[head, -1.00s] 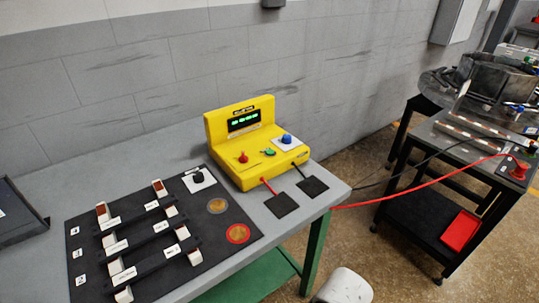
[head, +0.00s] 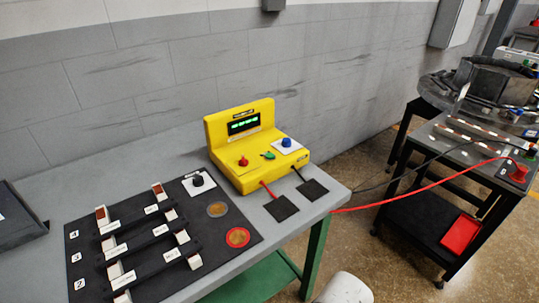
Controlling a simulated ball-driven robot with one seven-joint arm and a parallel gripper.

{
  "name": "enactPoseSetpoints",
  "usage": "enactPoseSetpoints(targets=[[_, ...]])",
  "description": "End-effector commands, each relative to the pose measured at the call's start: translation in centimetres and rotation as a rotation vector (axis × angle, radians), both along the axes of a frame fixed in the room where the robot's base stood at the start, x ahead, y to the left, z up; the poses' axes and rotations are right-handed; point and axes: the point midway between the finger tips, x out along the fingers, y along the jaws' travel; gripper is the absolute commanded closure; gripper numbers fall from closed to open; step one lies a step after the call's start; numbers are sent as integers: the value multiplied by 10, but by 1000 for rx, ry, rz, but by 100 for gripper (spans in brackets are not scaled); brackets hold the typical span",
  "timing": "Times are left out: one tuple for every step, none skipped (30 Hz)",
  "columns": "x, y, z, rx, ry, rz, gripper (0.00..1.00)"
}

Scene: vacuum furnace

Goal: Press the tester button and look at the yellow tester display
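The yellow tester (head: 255,150) stands on the grey workbench near its back right corner. Its dark display (head: 243,123) shows green characters that are too small to read. On its lower face are a red knob (head: 243,162), a green part (head: 267,155) and a blue button (head: 287,142) on a white plate. I cannot tell for certain which of these is the tester button. My gripper is not clearly in view; only a rounded pale grey part (head: 345,289) shows at the bottom edge, well below the tester.
A black mat (head: 200,257) with labelled holders lies left of the tester. A dark knob (head: 197,180) stands on it. Red and black cables (head: 420,182) run from the tester side across the gap to a black cart (head: 415,215) at right. A red tray (head: 460,232) lies on its shelf.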

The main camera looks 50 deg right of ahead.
Motion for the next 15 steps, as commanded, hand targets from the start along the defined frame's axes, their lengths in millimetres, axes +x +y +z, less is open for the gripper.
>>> enactPoseSetpoints(targets=[[0, 0, 0, 0, 0, 0, 76], [0, 0, 0, 0, 0, 0, 79], [0, 0, 0, 0, 0, 0, 83], [0, 0, 0, 0, 0, 0, 86], [0, 0, 0, 0, 0, 0, 89], [0, 0, 0, 0, 0, 0, 93], [0, 0, 0, 0, 0, 0, 96], [0, 0, 0, 0, 0, 0, 98], [0, 0, 0, 0, 0, 0, 100], [0, 0, 0, 0, 0, 0, 100], [0, 0, 0, 0, 0, 0, 100], [0, 0, 0, 0, 0, 0, 100], [0, 0, 0, 0, 0, 0, 100], [0, 0, 0, 0, 0, 0, 100], [0, 0, 0, 0, 0, 0, 100]])
